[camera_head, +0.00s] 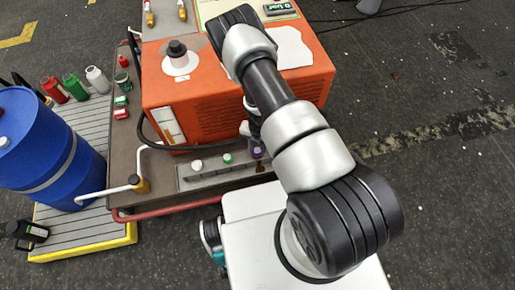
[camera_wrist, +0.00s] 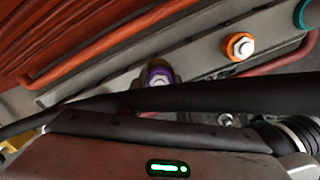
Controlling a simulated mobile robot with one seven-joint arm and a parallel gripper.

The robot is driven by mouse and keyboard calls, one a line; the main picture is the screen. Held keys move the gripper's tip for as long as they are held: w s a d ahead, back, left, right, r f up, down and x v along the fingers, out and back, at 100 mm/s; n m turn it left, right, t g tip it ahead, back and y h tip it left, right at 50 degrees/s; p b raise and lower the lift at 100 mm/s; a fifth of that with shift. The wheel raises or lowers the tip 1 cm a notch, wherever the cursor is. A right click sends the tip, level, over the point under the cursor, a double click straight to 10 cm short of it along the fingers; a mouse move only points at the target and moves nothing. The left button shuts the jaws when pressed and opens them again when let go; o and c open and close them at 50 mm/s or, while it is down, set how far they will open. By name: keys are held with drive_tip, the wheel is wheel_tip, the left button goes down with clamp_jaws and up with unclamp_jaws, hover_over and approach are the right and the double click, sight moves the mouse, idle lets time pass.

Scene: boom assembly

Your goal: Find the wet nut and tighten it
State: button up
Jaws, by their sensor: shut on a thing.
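A row of fittings sits along the grey front ledge. In the head view these are a white nut (camera_head: 197,165), a green nut (camera_head: 227,158) and a purple-ringed nut (camera_head: 257,153). A dark brown wet-looking patch (camera_head: 260,167) runs down the ledge just below the purple one. In the wrist view, the purple nut (camera_wrist: 159,76) shows its upper part; a black bar or hose crosses below it. An orange-ringed nut (camera_wrist: 239,46) is to its right. My gripper (camera_wrist: 165,150) fills the bottom edge; its fingertips and what they grip cannot be made out.
The orange machine (camera_head: 205,105) stands behind the ledge. A black hose (camera_head: 150,137) curves around its left corner. A red rail (camera_head: 165,211) runs along the front. A blue barrel (camera_head: 50,150) stands at left. The floor at right is clear.

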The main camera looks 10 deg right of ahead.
sight(258, 151)
drive_tip(key=shift+m, duration=2.8)
drive_tip(key=o, duration=1.1)
drive_tip(key=shift+c, duration=0.2)
drive_tip(key=shift+r, duration=0.1)
wheel_tip(258, 151, up, 17)
drive_tip(key=p, duration=0.4)
drive_tip(key=shift+s, duration=0.15)
drive_tip(key=shift+r, duration=0.1)
